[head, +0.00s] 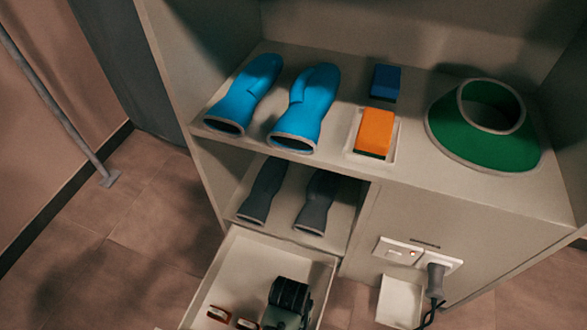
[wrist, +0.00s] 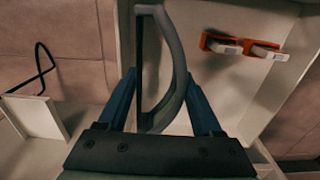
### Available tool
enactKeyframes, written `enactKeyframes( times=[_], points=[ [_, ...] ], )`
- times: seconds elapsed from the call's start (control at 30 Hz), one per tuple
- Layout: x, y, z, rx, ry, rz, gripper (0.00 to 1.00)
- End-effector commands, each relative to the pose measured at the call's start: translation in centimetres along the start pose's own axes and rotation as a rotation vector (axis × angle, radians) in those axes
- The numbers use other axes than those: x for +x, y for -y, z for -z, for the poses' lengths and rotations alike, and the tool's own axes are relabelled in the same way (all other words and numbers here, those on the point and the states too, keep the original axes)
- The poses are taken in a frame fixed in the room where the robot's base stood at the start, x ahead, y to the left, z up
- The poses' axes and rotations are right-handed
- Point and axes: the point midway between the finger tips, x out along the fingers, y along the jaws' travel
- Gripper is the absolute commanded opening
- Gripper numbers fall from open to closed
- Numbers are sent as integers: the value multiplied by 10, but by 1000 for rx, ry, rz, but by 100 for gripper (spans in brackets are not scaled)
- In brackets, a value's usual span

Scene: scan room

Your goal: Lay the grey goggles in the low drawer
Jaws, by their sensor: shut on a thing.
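The grey goggles show edge-on in the wrist view as a curved grey frame (wrist: 179,68) with a dark straight edge. They sit between the two blue fingers of my gripper (wrist: 161,78), which is shut on them. The low drawer (head: 240,262) is pulled out at the bottom of the cabinet in the head view. The dark body of my gripper (head: 289,297) is over its right part there, and hides the fingers and goggles. The pale drawer floor shows behind the goggles in the wrist view. I cannot tell whether they touch it.
Two small orange, white-labelled items (wrist: 243,46) lie in the drawer, left of my gripper in the head view. A white bin (head: 400,302) and a plugged-in cable (head: 435,285) are close on the right. Dark gloves (head: 262,192) lie on the shelf above.

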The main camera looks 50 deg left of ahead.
Motion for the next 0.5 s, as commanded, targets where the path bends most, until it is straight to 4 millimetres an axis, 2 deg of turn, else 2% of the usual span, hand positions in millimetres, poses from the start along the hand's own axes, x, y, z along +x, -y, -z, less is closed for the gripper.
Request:
enactKeyframes(
  times=[0.17,0.4,0.5],
  points=[
    [19,6,-3,-2,-1,-1,10],
    [60,5,-3,-2,-1,-1,10],
    [70,5,-3,-2,-1,-1,10]
  ],
)
